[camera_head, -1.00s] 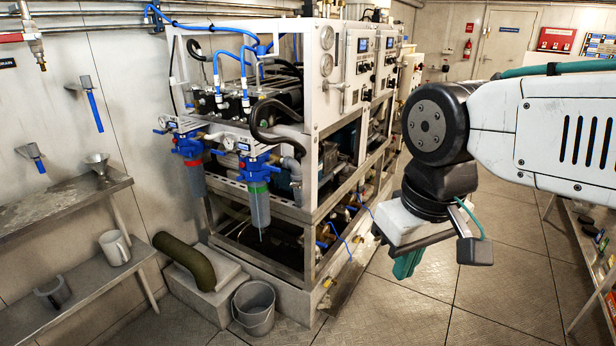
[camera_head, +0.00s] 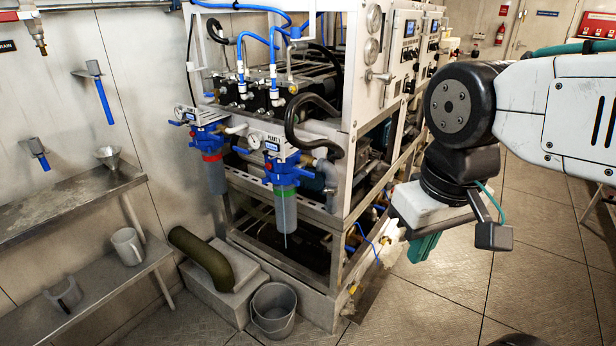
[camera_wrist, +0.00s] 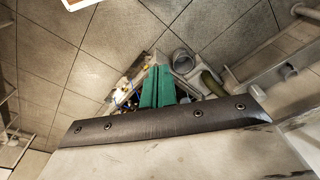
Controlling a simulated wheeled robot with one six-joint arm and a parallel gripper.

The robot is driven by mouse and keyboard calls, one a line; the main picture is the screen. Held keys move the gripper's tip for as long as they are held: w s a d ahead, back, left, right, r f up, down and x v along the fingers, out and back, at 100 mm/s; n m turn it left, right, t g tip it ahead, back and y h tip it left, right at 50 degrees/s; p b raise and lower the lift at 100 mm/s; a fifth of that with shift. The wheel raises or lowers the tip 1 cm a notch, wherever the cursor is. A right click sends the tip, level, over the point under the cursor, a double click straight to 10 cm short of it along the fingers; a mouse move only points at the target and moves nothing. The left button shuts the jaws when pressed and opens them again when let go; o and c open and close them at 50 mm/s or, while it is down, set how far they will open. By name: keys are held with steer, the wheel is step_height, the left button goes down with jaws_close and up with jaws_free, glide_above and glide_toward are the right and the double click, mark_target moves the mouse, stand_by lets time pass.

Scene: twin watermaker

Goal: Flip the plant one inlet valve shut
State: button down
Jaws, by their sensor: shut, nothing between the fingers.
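The watermaker plant (camera_head: 340,205) stands at the centre of the head view, in a metal frame. Two blue-topped filter housings hang on its front, one with a red ring (camera_head: 207,160) and one with a green ring (camera_head: 283,190). Blue valves with hoses (camera_head: 358,232) show low on its right side, small and partly shadowed. I cannot tell which one is the plant one inlet valve or its position. My gripper (camera_head: 422,247) is to the right of the plant, pointing down, shut and empty. Its green fingers also show in the wrist view (camera_wrist: 157,88).
A grey bucket (camera_head: 272,308) and a plinth with a thick green pipe (camera_head: 203,258) stand on the floor before the plant. Metal shelves (camera_head: 70,205) with a mug (camera_head: 128,246) and a funnel (camera_head: 108,156) are at left. The tiled floor at right is largely clear.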

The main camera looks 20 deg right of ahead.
steer(key=shift+w+d, duration=0.1)
steer(key=w+a+f+m+g+y, duration=0.45)
steer(key=w+a+m+y, duration=0.65)
steer(key=y, duration=0.4)
steer(key=w+d+f+m+t+y, duration=0.2)
steer(key=w+d+f+m+t, duration=0.1)
steer(key=w+m+t, duration=0.3)
steer(key=w+d+f+m+t+y, duration=0.1)
steer(key=w+d+f+m+t, duration=0.3)
steer(key=w, duration=0.4)
steer(key=w+d+f+m+t+h, duration=0.4)
steer(key=d+f+m+t, duration=0.3)
steer(key=t, duration=0.3)
steer(key=shift+d+f+m+h, duration=0.4)
steer(key=shift+d+f+h, duration=0.25)
steer(key=shift+h, duration=0.25)
